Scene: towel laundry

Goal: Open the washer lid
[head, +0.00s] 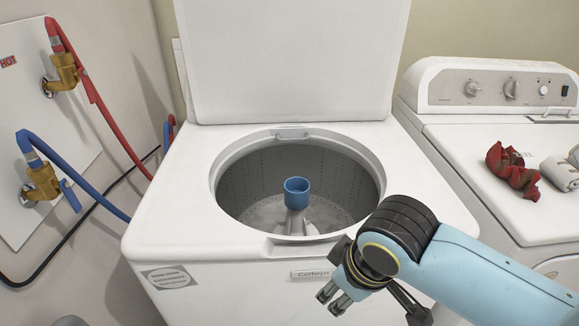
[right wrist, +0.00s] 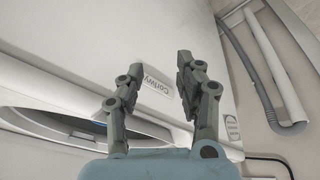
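The white washer (head: 160,225) stands in the middle of the head view. Its lid (head: 290,60) is raised upright at the back. The round opening shows a grey drum (head: 255,185) with a blue-topped agitator (head: 297,190) in its centre. My right gripper (head: 333,299) is in front of the washer's front edge, below the name label, pointing down and left. In the right wrist view its two fingers (right wrist: 150,80) are spread apart with nothing between them; the washer's front and label lie beyond them. My left gripper is not in view.
A white dryer (head: 465,150) stands at the right, with a crumpled red cloth (head: 512,168) and a rolled light towel (head: 562,174) on top. Red (head: 110,125) and blue (head: 95,190) hoses run from wall taps at the left.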

